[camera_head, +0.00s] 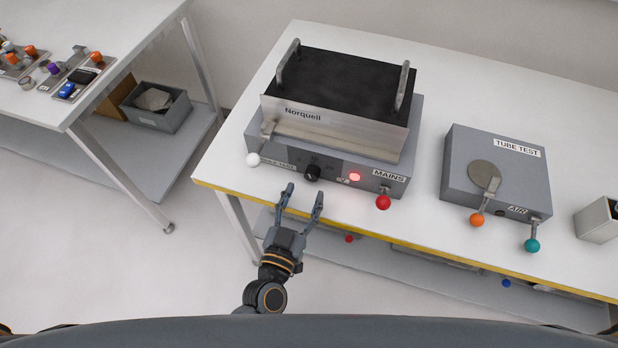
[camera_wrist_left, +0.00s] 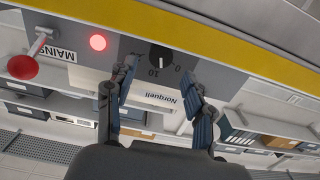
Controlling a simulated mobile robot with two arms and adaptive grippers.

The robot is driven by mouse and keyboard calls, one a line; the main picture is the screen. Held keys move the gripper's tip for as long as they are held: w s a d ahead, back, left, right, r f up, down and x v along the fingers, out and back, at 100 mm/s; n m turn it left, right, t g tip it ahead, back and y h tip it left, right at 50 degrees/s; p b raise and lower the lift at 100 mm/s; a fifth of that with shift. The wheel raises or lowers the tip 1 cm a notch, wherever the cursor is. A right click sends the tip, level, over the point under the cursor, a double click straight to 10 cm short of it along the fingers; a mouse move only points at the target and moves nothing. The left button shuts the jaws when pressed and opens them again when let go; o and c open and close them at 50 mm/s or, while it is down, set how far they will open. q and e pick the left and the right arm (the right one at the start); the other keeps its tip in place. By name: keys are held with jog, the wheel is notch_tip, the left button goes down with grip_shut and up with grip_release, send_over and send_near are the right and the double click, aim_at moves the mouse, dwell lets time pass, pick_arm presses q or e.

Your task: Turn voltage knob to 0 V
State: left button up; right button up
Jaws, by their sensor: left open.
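The black voltage knob (camera_head: 313,172) is on the front panel of the grey Norquell unit (camera_head: 410,141), left of a lit red lamp (camera_head: 355,177). In the left wrist view the knob (camera_wrist_left: 160,55) shows upside down with a white pointer line and the marks 30 and 0 near it. I cannot tell its exact setting. My left gripper (camera_head: 304,191) is open and empty just in front of the knob, its fingers pointing at the panel. In the left wrist view the fingertips (camera_wrist_left: 159,76) are either side of the knob, apparently not touching it. My right gripper is not in view.
A red-knobbed MAINS lever (camera_head: 383,202) and a white-knobbed lever (camera_head: 253,159) flank the panel. The table (camera_head: 430,221) has a yellow front edge. A TUBE TEST box (camera_head: 515,175) with orange and teal levers stands to the right. A second table stands at the left.

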aim_at(311, 177)
pick_arm(q)
jog(key=shift+x, duration=2.35)
grip_shut()
